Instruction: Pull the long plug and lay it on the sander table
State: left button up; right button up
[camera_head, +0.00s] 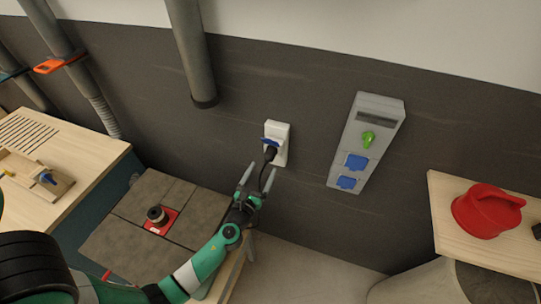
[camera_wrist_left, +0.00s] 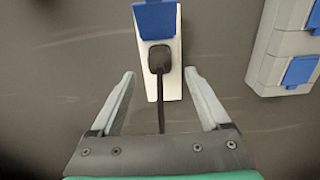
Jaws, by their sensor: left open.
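The black plug (camera_head: 270,153) is seated in a white wall socket (camera_head: 281,131) with a blue flap, and its cord hangs straight down. The plug also shows in the left wrist view (camera_wrist_left: 159,58). My left gripper (camera_head: 257,174) is open and empty, just below and in front of the socket. In the left wrist view its fingers (camera_wrist_left: 160,77) stand either side of the cord, with the plug ahead between them, apart from both. A low table with a dark grey tiled top (camera_head: 183,207) is left of the gripper; I cannot tell if it is the sander table.
A red-based black knob (camera_head: 158,216) sits on the grey top. A grey socket box (camera_head: 366,140) with blue flaps and a green switch is on the wall to the right. A wooden shelf (camera_head: 450,240) holds a red can (camera_head: 486,210). A wooden bench (camera_head: 85,150) is left.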

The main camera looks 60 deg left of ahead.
aim_at(266, 164)
pick_arm(q)
jog(key=b+x, duration=0.1)
jog(key=x, duration=0.6)
jog(key=shift+w, duration=0.1)
dwell(0.8)
grip_shut()
dwell(0.3)
jog(key=shift+s+d, duration=0.15)
jog(key=shift+s, duration=0.05)
jog(key=shift+p+v, duration=0.4)
jog(key=shift+v, duration=2.35)
jog(key=shift+s, duration=0.15)
